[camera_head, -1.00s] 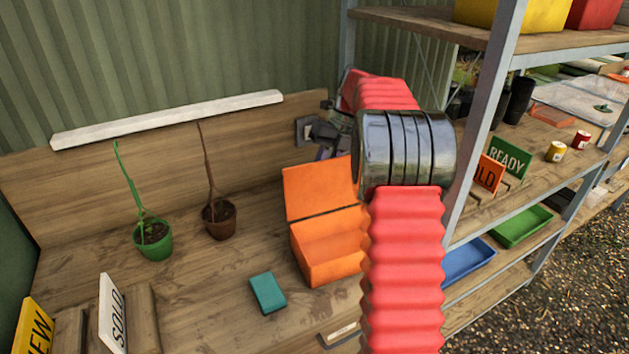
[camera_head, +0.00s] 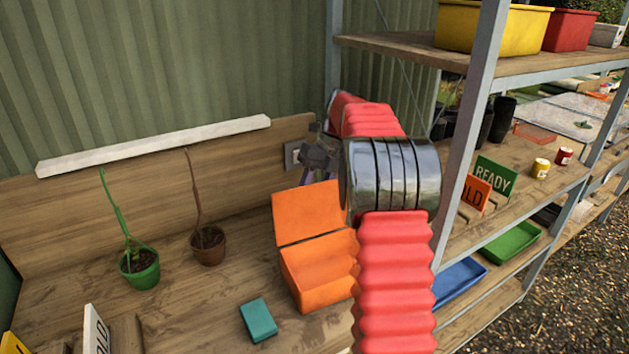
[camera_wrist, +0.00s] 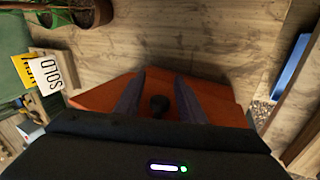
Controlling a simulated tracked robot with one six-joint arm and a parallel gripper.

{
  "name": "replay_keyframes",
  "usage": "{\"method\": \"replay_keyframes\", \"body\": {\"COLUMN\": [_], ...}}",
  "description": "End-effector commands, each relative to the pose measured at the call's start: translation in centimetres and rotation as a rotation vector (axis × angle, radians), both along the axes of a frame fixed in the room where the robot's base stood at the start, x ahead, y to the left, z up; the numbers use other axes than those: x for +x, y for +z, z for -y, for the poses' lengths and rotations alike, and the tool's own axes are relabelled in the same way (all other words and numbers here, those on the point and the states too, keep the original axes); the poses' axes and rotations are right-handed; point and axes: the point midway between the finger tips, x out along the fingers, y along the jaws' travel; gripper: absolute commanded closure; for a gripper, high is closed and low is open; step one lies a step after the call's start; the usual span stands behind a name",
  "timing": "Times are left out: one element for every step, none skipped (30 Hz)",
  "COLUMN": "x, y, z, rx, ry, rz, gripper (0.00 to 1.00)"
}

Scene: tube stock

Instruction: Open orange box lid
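The orange box (camera_head: 320,272) sits on the wooden bench in the head view. Its orange lid (camera_head: 306,214) stands raised at the back edge, tilted up from the box. My gripper (camera_head: 319,176) is just above and behind the lid's top edge, fingers pointing down; the lid hides part of them. In the wrist view my gripper (camera_wrist: 158,92) has its two dark fingers spread apart over an orange surface (camera_wrist: 92,97). A black knob-like thing (camera_wrist: 159,105) shows between them; I cannot tell what it belongs to. Contact with the lid cannot be told.
A teal block (camera_head: 258,320) lies left of the box. A green pot (camera_head: 140,270) and a brown pot (camera_head: 208,245) hold plants further left. A metal shelf post (camera_head: 470,130) stands close at right of my arm. The bench between pots and box is clear.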

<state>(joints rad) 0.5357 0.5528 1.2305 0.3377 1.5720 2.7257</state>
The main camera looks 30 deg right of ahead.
Motion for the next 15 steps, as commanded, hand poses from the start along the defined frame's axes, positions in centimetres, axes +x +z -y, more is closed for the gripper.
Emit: {"method": "replay_keyframes", "body": {"x": [0.0,0.0,0.0,0.1,0.0,0.1,0.1,0.1,0.1,0.1,0.1,0.1,0.1,0.1,0.2], "y": [0.3,0.6,0.9,1.3,1.6,2.1,2.5,2.8,3.3,3.7,4.1,4.6,5.0,5.3,5.7], "z": [0.2,0.3,0.5,0.6,0.7,0.9,1.1,1.2,1.4,1.6,1.7,2.0,2.1,2.3,2.5], "rx": [0.0,0.0,0.0,-0.001,0.0,-0.001,-0.001,0.0,-0.001,-0.001,-0.001,-0.001,-0.001,-0.001,-0.001], "ry": [0.0,-0.001,-0.002,-0.002,-0.001,-0.001,-0.001,0.0,-0.001,0.0,0.001,0.0,0.001,0.001,0.0], "rz": [0.001,0.001,0.001,0.001,0.001,0.002,0.002,0.0,0.002,0.001,0.001,0.002,0.001,0.001,0.002], "gripper": [0.64,0.64,0.64,0.64,0.64,0.64,0.64,0.64,0.64,0.64,0.64,0.64,0.64,0.64,0.64]}}
